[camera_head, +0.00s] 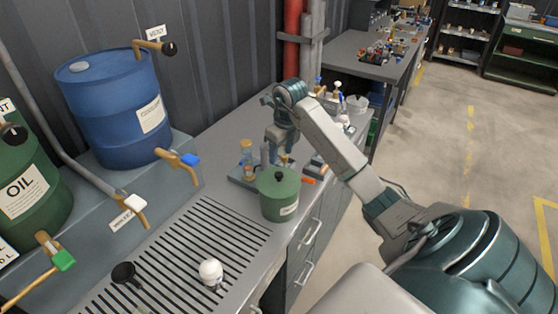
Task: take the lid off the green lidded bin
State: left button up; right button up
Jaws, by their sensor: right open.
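The green lidded bin (280,205) stands on the grey bench, at the right end of the slotted drain grate. Its green lid (268,184) sits on top, with a small dark knob (279,176) in the middle. My right arm reaches in from the lower right. My right gripper (275,155) points down just behind and above the lid, open, and appears apart from the knob. The exact gap between fingers and knob is too small to tell. My left gripper is not in view.
A blue drum (107,115) and a green oil drum (24,190) with taps stand at the left. A white-topped item (211,272) and a black round item (124,272) are on the grate (185,250). Small bottles (247,150) stand behind the bin. Floor at right is clear.

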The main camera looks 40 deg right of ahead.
aim_at(279, 173)
jog(key=f+b, duration=0.6)
jog(key=shift+w+d+f+b, duration=0.1)
jog(key=shift+w+f+b, duration=0.2)
jog(key=shift+w+f, duration=0.1)
jog(key=f+b, duration=0.1)
jog(key=f, duration=0.1)
jog(key=f+b, duration=0.1)
jog(key=shift+w+d+b, duration=0.1)
jog(key=shift+w+b, duration=0.15)
jog(key=shift+b, duration=0.05)
jog(key=shift+w+f, duration=0.1)
jog(key=shift+f, duration=0.35)
jog(key=shift+r, duration=0.1)
jog(key=shift+c, duration=0.2)
jog(key=c, duration=1.1)
